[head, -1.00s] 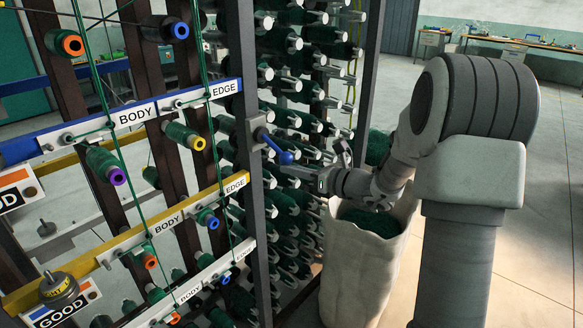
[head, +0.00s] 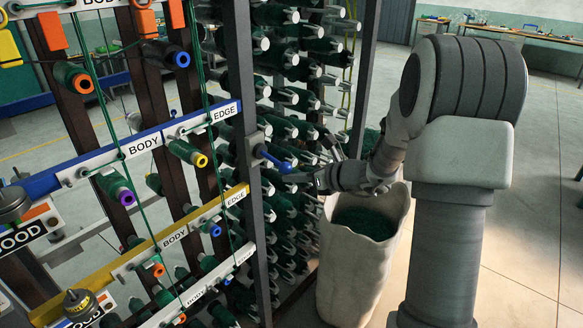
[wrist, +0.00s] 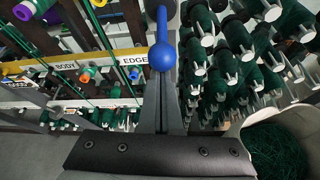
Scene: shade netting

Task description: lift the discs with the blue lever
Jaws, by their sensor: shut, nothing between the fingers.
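The blue lever (head: 272,159) is on a grey mount on the upright post at the end of the rack, its round knob at its lower right end. In the wrist view the blue knob (wrist: 162,57) is straight ahead of my fingertips. My gripper (head: 292,177) is shut and empty, its tips right by the knob; I cannot tell if they touch it. It also shows in the wrist view (wrist: 162,78). Dark discs sit on posts at the left, one upper stack (head: 12,205) and one lower stack (head: 82,303). Small discs on the labelled rails are too small to make out clearly.
Blue (head: 150,140) and yellow (head: 150,242) rails carry BODY and EDGE labels, with green threads running down. Many green spools (head: 300,130) fill the rack behind the post. A pale sack (head: 345,275) of green material stands below my arm. Floor at the right is clear.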

